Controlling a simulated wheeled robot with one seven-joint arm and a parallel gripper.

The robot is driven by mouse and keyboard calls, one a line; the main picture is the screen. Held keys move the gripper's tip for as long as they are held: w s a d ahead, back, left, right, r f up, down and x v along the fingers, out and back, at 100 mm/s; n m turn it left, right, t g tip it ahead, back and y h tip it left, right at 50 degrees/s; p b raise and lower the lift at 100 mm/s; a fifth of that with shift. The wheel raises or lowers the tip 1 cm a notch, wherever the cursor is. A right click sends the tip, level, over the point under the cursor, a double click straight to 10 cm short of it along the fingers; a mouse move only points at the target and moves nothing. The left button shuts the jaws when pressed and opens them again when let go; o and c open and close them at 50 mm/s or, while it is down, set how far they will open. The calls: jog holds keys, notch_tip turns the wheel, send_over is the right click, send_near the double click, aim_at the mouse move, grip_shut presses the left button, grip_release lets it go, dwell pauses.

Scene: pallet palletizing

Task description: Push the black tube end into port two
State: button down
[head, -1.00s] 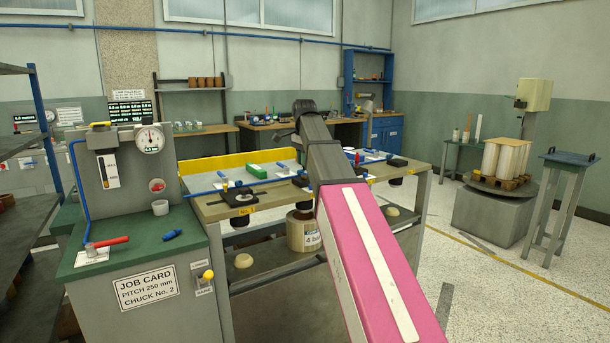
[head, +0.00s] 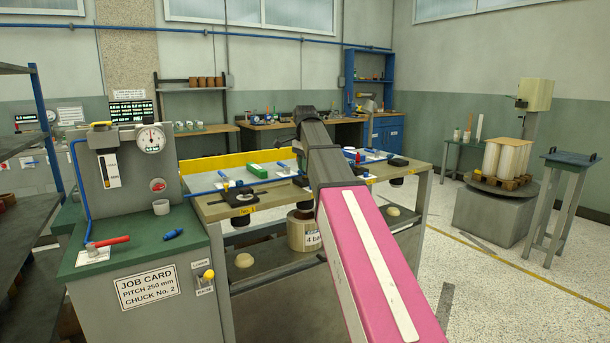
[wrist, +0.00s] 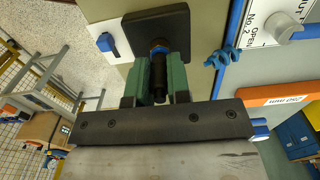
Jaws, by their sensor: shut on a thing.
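In the wrist view, my gripper (wrist: 160,82) has green fingers closed on a black ribbed tube (wrist: 158,72). The tube's far end meets or lies very close to a round fitting with a blue ring (wrist: 157,49). This fitting is at the near edge of a black block (wrist: 172,20). I cannot tell whether the tube end is seated in it. A white plate (wrist: 263,28) reading "No.2" and "OPEN" is to the right; which port it marks is unclear. In the head view, my arm hides the gripper and tube.
A workbench (head: 212,210) with a blue rail (head: 262,183) stands under my arm. A green-topped gauge stand (head: 135,246) is at left. Open floor (head: 490,300) lies at right.

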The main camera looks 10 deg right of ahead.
jog(key=shift+f, duration=0.2)
dwell(0.7)
jog(key=c, duration=1)
grip_release()
jog(key=shift+r, duration=0.1)
